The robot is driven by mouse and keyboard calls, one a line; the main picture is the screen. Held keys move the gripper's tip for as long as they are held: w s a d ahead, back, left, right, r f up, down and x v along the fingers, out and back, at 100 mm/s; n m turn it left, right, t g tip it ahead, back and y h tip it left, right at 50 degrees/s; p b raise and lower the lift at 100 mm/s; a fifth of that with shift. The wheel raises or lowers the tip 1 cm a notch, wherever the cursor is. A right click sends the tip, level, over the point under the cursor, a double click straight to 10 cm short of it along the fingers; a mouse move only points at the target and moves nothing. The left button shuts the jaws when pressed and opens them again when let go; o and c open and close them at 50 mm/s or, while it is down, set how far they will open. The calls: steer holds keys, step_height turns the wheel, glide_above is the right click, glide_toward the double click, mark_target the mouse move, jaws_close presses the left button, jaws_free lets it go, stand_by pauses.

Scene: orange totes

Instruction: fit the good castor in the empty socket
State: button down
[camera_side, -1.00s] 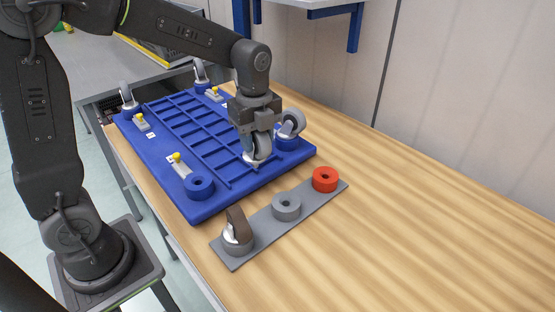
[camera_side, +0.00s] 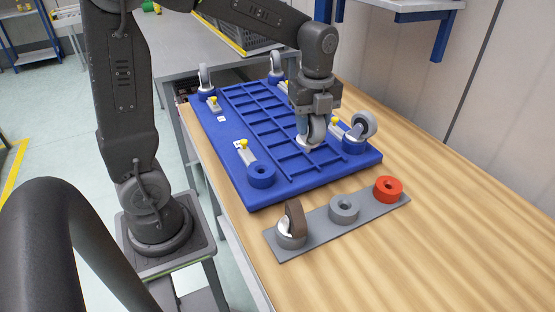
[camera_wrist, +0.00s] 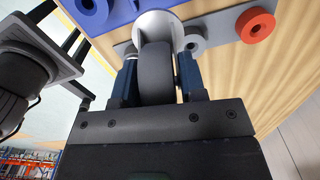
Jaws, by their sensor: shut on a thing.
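My gripper (camera_side: 315,118) is shut on a castor (camera_side: 317,130) with a grey wheel and holds it upright, wheel up, over the ribbed blue platform (camera_side: 225,150). In the wrist view the castor's wheel (camera_wrist: 156,72) sits between the jaws, with its pale round plate beyond. The empty blue socket (camera_side: 261,174) is at the platform's near corner, left of and nearer than the held castor. It shows in part in the wrist view (camera_wrist: 88,8). Other castors stand in the platform's corners: near right (camera_side: 361,130), far left (camera_side: 205,82) and far right (camera_side: 275,66).
A grey strip (camera_side: 318,232) in front of the platform bears a brown-wheeled castor (camera_side: 293,222), an empty grey socket (camera_side: 344,208) and a red ring socket (camera_side: 388,189). Yellow-knobbed latches (camera_side: 245,150) sit beside the platform's corners. The wooden table to the right is clear.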

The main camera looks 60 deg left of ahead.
steer(key=s+a+r, duration=0.2)
steer(key=s+a, duration=0.2)
steer(key=s, duration=0.6)
steer(key=shift+a+f, duration=0.1)
steer(key=shift+f, duration=2.65)
steer(key=shift+f, duration=0.35)
steer(key=shift+f, duration=0.35)
steer(key=shift+f, duration=0.35)
steer(key=shift+f, duration=0.35)
steer(key=shift+f, duration=0.55)
steer(key=c, duration=0.6)
jaws_free()
